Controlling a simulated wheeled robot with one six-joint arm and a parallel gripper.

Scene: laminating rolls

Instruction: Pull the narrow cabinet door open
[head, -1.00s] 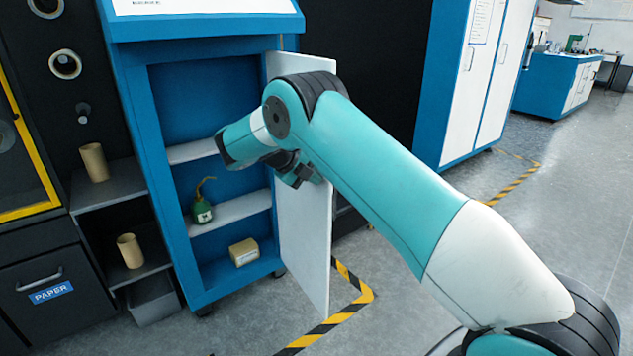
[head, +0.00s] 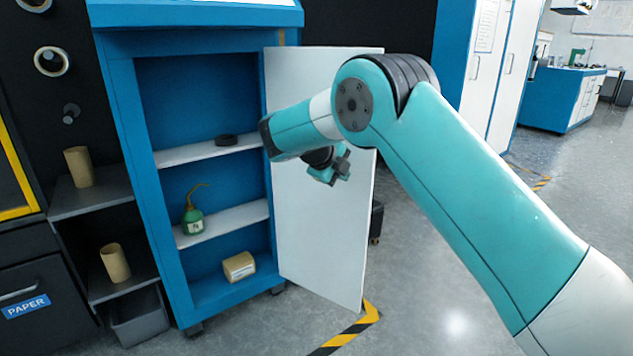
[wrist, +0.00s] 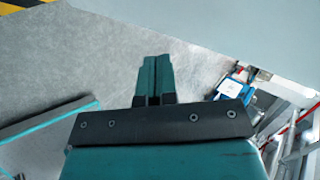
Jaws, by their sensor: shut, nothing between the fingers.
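The narrow cabinet (head: 118,110) is blue with an open front. Its white door (head: 320,240) is hinged on the right and stands swung wide open. In the head view my gripper (head: 340,172) is in front of the door's face, partly hidden by my wrist. The wrist view shows my gripper's fingers (wrist: 153,75) pressed together with nothing between them. A pale grey panel (wrist: 240,25) fills the top of that view, probably the door. I cannot tell whether the fingers touch it.
Shelves inside hold a dark round item (head: 226,140), a green oil can (head: 192,218) and a tan box (head: 239,266). A black shelf unit with cardboard tubes (head: 115,263) stands at left. Striped floor tape (head: 350,335) lies below the door. Open floor (head: 440,300) is at right.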

